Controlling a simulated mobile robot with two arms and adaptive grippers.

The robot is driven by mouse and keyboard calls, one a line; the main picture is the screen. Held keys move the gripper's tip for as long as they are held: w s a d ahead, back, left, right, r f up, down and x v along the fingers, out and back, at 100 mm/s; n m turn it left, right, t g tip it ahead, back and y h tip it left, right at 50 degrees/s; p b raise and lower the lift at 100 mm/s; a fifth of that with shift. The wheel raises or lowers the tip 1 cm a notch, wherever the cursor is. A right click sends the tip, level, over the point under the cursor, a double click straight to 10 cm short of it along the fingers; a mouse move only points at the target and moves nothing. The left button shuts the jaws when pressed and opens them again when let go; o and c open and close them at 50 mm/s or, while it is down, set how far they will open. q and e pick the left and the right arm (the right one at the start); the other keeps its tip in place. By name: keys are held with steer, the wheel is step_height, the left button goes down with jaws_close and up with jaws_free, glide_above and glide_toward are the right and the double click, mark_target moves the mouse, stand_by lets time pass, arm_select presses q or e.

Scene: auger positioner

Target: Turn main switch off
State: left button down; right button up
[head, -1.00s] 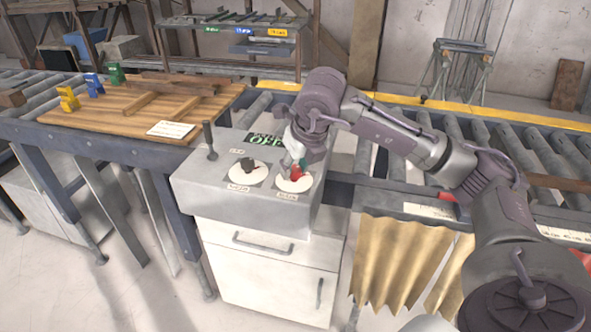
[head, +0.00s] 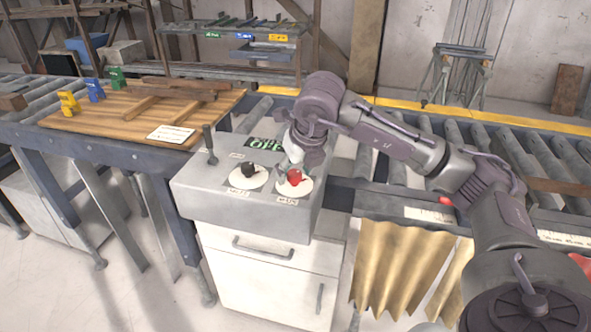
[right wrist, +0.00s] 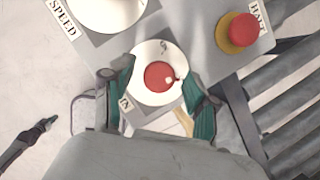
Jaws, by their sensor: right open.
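The main switch is a red knob (head: 294,177) on a white round dial (head: 292,188) on the grey control box. In the right wrist view the red knob (right wrist: 158,75) has a pale mark at its right side, and its label is partly hidden. My right gripper (head: 293,158) is above and just behind the knob. In the wrist view its teal-padded fingers (right wrist: 160,95) are spread apart on either side of the dial's near part, with nothing held. Whether they touch the dial is unclear. A display (head: 263,144) with green characters is partly covered by my gripper.
Left of the main dial is a black speed knob (head: 248,168), and a lever (head: 208,145) stands at the box's left. A red halt button (right wrist: 240,32) shows in the wrist view. Roller conveyors (head: 400,175) run at right; a wooden-topped table (head: 120,115) is behind left.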

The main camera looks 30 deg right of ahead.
steer(key=v, duration=1.2)
stand_by(0.3)
